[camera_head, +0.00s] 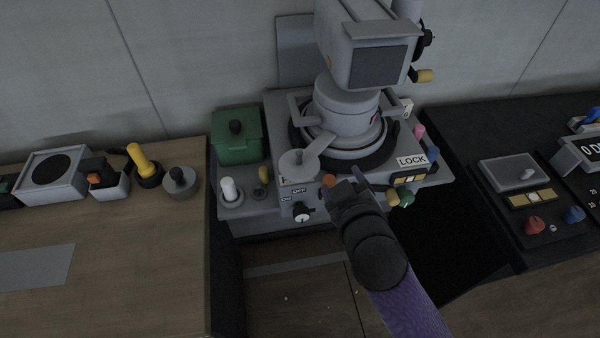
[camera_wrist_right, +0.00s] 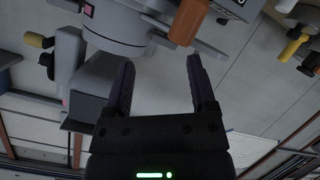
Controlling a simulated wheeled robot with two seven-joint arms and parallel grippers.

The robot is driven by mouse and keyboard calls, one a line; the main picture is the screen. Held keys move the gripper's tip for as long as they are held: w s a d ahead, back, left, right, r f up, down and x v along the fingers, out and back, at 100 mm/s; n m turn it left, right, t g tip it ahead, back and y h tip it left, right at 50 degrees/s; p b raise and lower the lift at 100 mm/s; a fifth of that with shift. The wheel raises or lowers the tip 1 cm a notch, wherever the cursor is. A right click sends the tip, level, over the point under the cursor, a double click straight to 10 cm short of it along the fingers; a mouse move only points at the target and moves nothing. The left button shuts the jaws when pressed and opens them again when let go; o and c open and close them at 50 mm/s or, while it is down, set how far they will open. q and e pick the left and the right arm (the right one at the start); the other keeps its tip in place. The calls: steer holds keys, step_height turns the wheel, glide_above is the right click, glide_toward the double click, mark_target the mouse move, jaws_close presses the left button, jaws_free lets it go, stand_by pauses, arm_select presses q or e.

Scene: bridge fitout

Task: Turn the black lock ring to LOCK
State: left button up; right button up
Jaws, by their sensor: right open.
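The black lock ring (camera_head: 374,166) lies around the foot of the grey pedestal (camera_head: 345,108) on the grey console in the head view. A white LOCK label (camera_head: 411,160) is to its right. A grey lever with a round end (camera_head: 299,163) stands front left of the ring and partly covers it. My right gripper (camera_head: 343,180) is at the console's front edge, just in front of the ring, and hides part of the front panel. In the right wrist view its two fingers (camera_wrist_right: 158,70) are apart with nothing held between them. My left gripper is not in view.
An orange knob (camera_head: 328,181) is close to my right gripper. A green box (camera_head: 238,135) and a white knob (camera_head: 229,188) are at the console's left. A pink knob (camera_head: 419,131) is at its right. The wooden bench (camera_head: 150,270) has free room in front.

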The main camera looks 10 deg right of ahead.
steer(key=w+a+r+n+t+y, duration=0.25)
steer(key=a+r+n+y, duration=0.2)
steer(key=r, duration=0.25)
steer(key=w+a+r+n+t+y, duration=0.2)
steer(key=a+r+n+t+y, duration=0.1)
steer(key=a+r+n+y, duration=0.25)
steer(key=s+a+r+n+g+y, duration=0.4)
steer(key=a+n+g+y, duration=0.5)
steer(key=n, duration=0.6)
steer(key=n+g+h, duration=1.1)
steer(key=n+h, duration=0.3)
steer(key=h, duration=0.5)
glide_above(330, 178)
steer(key=shift+t, duration=0.25)
step_height(330, 178, down, 11)
steer(key=shift+a+r, duration=0.1)
steer(key=shift+a, duration=0.05)
step_height(330, 178, down, 10)
steer(key=shift+r+b, duration=0.15)
steer(key=shift+b, duration=0.5)
jaws_close()
